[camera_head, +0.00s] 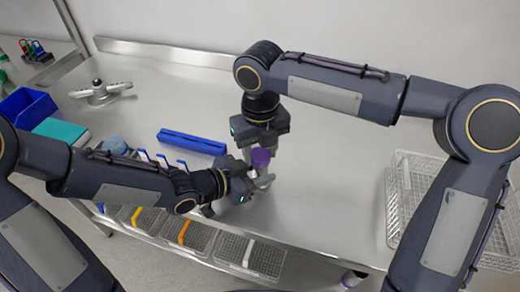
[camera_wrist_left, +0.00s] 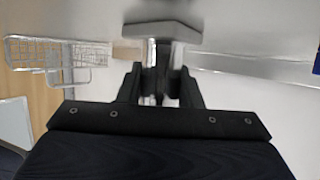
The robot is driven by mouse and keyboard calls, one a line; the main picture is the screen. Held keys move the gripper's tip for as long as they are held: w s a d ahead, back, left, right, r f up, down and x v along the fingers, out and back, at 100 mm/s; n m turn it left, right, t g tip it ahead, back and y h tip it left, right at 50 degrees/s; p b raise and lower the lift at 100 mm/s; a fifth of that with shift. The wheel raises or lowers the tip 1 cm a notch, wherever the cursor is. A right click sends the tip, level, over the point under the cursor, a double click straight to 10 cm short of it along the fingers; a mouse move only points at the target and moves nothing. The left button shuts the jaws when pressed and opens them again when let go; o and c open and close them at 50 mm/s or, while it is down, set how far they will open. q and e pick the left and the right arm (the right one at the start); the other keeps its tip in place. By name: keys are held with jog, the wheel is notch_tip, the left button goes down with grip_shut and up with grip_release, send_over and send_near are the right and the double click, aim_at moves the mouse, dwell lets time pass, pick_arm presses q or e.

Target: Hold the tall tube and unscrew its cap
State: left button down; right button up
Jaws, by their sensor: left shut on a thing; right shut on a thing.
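The tall tube's purple cap (camera_head: 261,157) shows in the head view between my two grippers. My right gripper (camera_head: 260,150) comes down from above and is shut on the cap. My left gripper (camera_head: 252,182) reaches in from the left, just below, and is shut on the tube. The tube's body is mostly hidden by the fingers. In the left wrist view, my left fingers (camera_wrist_left: 160,85) are closed around a narrow, pale, shiny piece that I take to be the tube. I cannot tell whether the cap has turned.
A blue rack (camera_head: 192,142) lies on the steel bench (camera_head: 330,170) behind the grippers. A wire basket (camera_head: 405,195) is at the right. A blue bin (camera_head: 27,108), a teal box (camera_head: 62,131) and a silver handled object (camera_head: 100,92) are at the left. Bench space right of the grippers is clear.

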jog(key=n, duration=0.4)
jog(key=shift+f+n, duration=0.1)
jog(key=shift+n, duration=1.5)
jog(key=o, duration=1.1)
jog(key=shift+a, duration=0.1)
